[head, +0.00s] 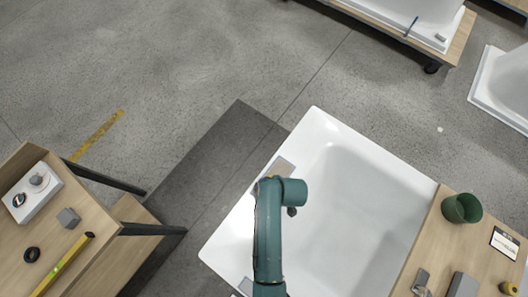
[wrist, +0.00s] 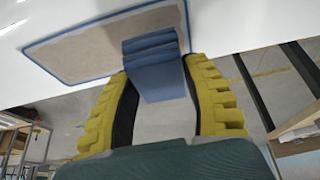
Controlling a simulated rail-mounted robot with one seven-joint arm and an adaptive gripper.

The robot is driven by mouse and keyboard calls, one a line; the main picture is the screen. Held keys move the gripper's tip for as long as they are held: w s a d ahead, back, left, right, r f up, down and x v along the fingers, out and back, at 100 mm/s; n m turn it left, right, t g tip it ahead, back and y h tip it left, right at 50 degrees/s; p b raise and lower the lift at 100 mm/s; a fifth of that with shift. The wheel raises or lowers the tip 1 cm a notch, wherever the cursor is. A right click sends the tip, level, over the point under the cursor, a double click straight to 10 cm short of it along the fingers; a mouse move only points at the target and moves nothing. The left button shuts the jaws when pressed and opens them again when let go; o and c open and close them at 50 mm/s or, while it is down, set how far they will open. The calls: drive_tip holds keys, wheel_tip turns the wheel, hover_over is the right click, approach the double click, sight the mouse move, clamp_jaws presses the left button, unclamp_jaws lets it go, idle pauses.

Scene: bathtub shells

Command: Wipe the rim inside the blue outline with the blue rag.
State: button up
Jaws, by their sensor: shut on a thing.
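The blue rag (wrist: 158,72) is a folded pad held between the yellow ribbed fingers of my gripper (wrist: 160,82), which is shut on it. The white tub rim (wrist: 225,18) crosses the top of the wrist view. On it a blue outline (wrist: 62,36) frames a dull brownish patch (wrist: 90,45). The rag overlaps the right part of the outlined patch in this view and hides some of it; I cannot tell if it touches. In the head view a brownish patch (head: 284,166) shows on the tub's left rim, just beyond my arm. My fingers and the rag are hidden there.
A wooden board across the tub's right side holds a green cup (head: 462,208), a tablet (head: 504,243) and grey blocks. A wooden bench (head: 85,235) with small parts and a yellow level (head: 62,266) stands at left. The tub basin (head: 350,215) is empty.

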drive_tip(key=shift+r+p, duration=2.5)
drive_tip(key=shift+r, duration=0.3)
